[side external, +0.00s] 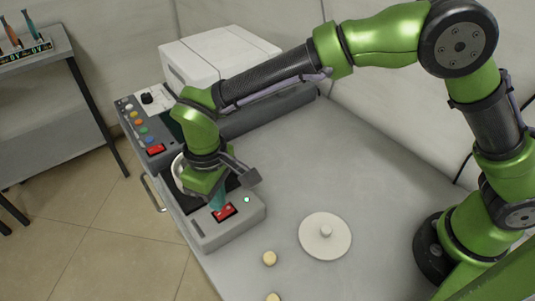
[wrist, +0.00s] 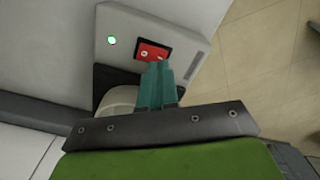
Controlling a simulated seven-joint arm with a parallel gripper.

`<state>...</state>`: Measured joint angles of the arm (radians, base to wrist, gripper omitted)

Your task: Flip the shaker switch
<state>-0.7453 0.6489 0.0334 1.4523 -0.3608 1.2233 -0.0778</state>
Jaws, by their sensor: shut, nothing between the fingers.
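The shaker (side external: 235,229) is a grey box at the table's left front edge, with a red rocker switch (side external: 225,212) on its front part and a lit green light (side external: 247,200) beside it. My gripper (side external: 218,203) is shut and empty, its teal fingertips pointing down at the near edge of the switch. In the wrist view the fingertips (wrist: 156,66) overlap the lower edge of the red switch (wrist: 152,51). I cannot tell whether they touch it. The green light (wrist: 112,40) also shows there. A pale round bowl or vessel (side external: 178,172) sits behind my gripper, partly hidden.
A control panel with coloured knobs and another red switch (side external: 155,149) stands behind the shaker. A white boxy machine (side external: 205,58) is at the back. A round white lid (side external: 325,236) and two small pale caps (side external: 269,258) lie to the right. The table's middle is clear.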

